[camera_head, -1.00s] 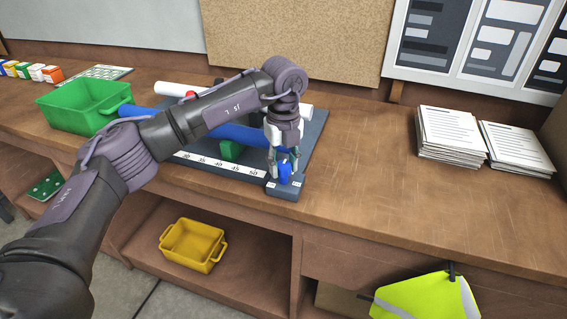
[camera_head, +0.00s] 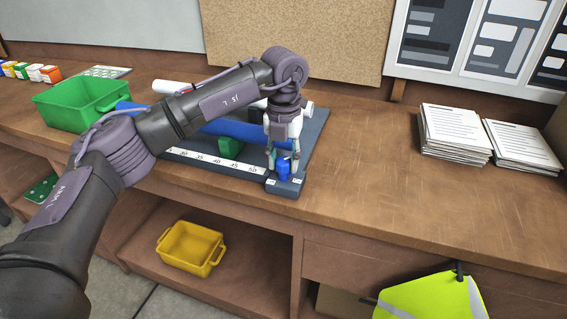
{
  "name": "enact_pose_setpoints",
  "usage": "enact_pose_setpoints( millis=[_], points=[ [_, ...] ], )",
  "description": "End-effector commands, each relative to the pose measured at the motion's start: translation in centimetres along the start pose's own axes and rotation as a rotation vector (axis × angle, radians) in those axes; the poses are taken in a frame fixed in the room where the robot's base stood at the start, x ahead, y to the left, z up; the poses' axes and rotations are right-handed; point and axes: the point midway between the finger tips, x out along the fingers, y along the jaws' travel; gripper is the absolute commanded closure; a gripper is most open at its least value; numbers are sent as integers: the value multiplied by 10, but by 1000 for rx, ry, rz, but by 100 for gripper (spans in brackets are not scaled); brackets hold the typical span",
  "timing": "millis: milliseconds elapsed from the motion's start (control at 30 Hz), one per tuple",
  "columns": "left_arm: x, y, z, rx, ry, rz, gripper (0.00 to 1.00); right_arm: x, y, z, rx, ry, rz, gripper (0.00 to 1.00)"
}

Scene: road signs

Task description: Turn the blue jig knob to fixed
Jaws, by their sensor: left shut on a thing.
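The blue jig knob (camera_head: 283,171) stands on a small dark block (camera_head: 285,188) at the front right corner of the jig (camera_head: 313,150). Small white labels sit on the block on both sides of the knob, too small to read. My left gripper (camera_head: 283,163) points down over the knob, its fingers shut around the knob's upper part. My left arm crosses over the jig and hides part of it. My right gripper is not in view.
A blue tube (camera_head: 245,131), a green block (camera_head: 230,147) and a numbered scale (camera_head: 205,161) lie on the jig. A green bin (camera_head: 80,108) stands left, paper stacks (camera_head: 453,130) right. A yellow bin (camera_head: 190,248) sits on the shelf below.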

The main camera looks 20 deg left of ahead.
Motion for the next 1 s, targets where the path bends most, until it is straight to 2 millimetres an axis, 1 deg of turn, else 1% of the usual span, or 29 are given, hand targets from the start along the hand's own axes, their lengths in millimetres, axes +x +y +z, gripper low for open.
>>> enact_pose_setpoints(
  millis=[33, 200, 600, 800, 1000],
  points=[
    [1, 0, 1, 42, -2, 0, 96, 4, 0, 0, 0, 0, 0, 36],
    [1, 0, 0, 204, -2, 0, 96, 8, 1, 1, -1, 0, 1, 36],
    [0, 0, 1, 572, -2, 1, 96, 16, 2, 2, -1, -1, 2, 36],
    [0, 0, 0, 720, -1, 0, 96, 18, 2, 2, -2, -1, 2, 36],
    [0, 0, 0, 822, -1, 0, 96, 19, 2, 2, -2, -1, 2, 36]
  ],
)
